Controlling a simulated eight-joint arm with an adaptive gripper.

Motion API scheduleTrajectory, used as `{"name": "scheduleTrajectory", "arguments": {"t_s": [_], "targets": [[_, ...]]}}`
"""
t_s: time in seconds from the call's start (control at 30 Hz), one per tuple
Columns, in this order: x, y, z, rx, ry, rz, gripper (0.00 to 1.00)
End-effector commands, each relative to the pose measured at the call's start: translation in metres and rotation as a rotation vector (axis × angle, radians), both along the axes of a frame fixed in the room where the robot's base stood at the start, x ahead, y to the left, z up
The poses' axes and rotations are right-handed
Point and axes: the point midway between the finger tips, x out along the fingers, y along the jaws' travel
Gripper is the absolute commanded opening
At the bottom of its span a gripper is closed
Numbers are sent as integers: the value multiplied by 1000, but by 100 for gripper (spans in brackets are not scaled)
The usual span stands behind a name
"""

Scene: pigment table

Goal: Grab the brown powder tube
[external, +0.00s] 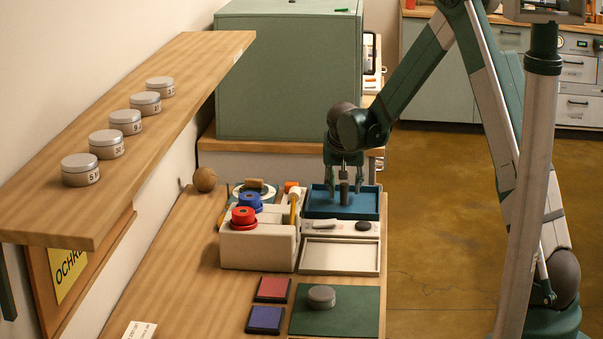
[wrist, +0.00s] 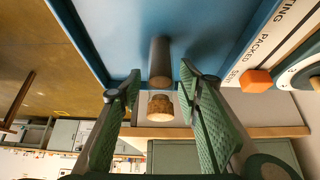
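A dark tube (external: 344,194) with a brown cork stopper stands in the blue tray (external: 326,215) at the back right of the table. Its contents look dark in the wrist view (wrist: 160,55), and I cannot tell for sure that the powder is brown. My gripper (external: 344,184) points down over the tray, with one finger on each side of the tube. The wrist view shows my gripper (wrist: 160,72) open, with the cork (wrist: 161,108) between the green pads and a gap on both sides.
A white holder (external: 258,250) with red and blue rolls stands left of the tray. A pale tray (external: 340,258) lies in front. A green mat (external: 352,318) holds a grey tin. A green cabinet (external: 288,80) stands behind. A shelf with several tins overhangs the left.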

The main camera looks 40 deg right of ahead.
Motion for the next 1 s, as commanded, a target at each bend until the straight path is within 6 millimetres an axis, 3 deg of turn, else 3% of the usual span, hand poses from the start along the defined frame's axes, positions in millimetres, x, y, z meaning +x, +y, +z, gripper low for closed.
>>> {"name": "scheduleTrajectory", "arguments": {"t_s": [0.57, 0.83, 1.0], "targets": [[1, 0, -1, 0, 0, 0, 34], [1, 0, -1, 0, 0, 0, 3], [1, 0, -1, 0, 0, 0, 3]]}}
